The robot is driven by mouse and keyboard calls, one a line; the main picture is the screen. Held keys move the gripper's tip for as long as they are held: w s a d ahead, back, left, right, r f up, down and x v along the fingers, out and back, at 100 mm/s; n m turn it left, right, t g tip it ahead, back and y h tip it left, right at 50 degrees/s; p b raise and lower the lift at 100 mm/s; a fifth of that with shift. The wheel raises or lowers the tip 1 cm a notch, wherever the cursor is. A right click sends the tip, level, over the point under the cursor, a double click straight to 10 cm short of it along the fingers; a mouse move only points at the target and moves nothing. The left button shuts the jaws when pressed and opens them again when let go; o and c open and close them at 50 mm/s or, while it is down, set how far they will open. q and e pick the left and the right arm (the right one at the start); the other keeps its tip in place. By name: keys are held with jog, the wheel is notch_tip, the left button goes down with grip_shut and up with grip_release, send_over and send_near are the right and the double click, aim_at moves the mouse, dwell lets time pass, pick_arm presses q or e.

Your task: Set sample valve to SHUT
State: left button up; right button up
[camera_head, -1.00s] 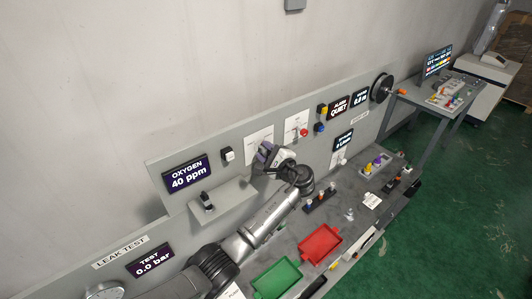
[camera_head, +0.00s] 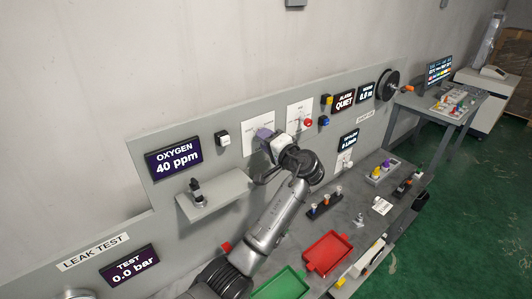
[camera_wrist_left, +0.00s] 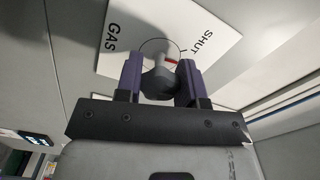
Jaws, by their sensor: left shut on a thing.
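A small red mark shows beside the knob on the side toward SHUT. My left gripper (camera_wrist_left: 160,78) has its purple fingers on both sides of the knob and is shut on it. In the head view, my left gripper (camera_head: 264,135) is at the upright panel, in front of the white plate (camera_head: 248,142); the knob is hidden there. My right gripper is not in view.
A grey shelf (camera_head: 222,196) with a black device juts from the panel below left. An oxygen display (camera_head: 173,158) reads 40 ppm. A red tray (camera_head: 327,252) and a green tray (camera_head: 283,286) lie on the bench. A red button (camera_head: 308,122) is right of the gripper.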

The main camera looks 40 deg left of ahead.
pick_arm(q)
jog(key=n+b, duration=0.5)
jog(key=b, duration=0.1)
jog(key=shift+f+n+b, duration=0.2)
jog(key=shift+n+b, duration=0.2)
jog(key=shift+r+n+b, duration=0.15)
jog(key=shift+n+b, duration=0.65)
jog(key=shift+b, duration=0.05)
jog(key=o, duration=0.9)
jog(key=shift+d, duration=0.1)
jog(key=b+v, duration=0.1)
jog(key=v, duration=1.2)
jog(key=shift+s+d, duration=0.1)
jog(key=shift+d, duration=0.25)
